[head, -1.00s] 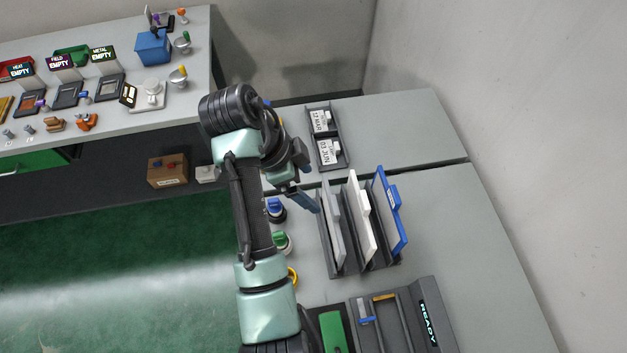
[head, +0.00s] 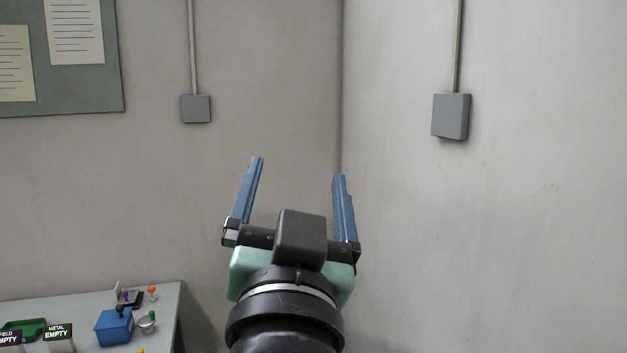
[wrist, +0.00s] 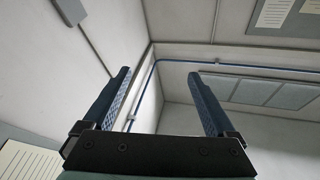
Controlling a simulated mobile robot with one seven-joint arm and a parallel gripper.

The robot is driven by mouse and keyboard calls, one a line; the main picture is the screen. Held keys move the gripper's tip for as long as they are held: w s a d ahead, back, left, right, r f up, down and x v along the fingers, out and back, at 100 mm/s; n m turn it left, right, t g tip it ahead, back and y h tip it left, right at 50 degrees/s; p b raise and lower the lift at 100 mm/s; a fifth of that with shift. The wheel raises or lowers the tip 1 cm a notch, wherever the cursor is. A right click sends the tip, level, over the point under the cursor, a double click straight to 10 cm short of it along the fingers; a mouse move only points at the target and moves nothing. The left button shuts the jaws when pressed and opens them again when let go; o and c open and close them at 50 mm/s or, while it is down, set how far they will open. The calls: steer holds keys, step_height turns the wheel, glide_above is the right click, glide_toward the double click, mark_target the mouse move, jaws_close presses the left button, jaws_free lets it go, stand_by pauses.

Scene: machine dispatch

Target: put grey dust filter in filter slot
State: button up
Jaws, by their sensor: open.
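My gripper (head: 298,180) is raised in front of the room corner in the head view, its two blue fingers pointing up and spread wide. It is open and empty. In the wrist view my gripper (wrist: 160,80) shows both fingers apart with only walls and ceiling beyond them. The grey dust filter and the filter slot are in neither view now.
A bench (head: 165,300) at the lower left carries a blue bin (head: 115,326), a green tray (head: 25,328) and signs reading EMPTY. Grey wall boxes (head: 451,116) hang on the walls. The space around my gripper is clear.

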steer(key=s+d+r+n+t, duration=0.1)
steer(key=s+r+n+t, duration=0.2)
steer(key=s+r, duration=0.7)
steer(key=shift+s+d+r+t, duration=0.3)
steer(key=shift+s+t, duration=0.15)
steer(key=shift+t, duration=0.75)
steer(key=shift+f, duration=0.1)
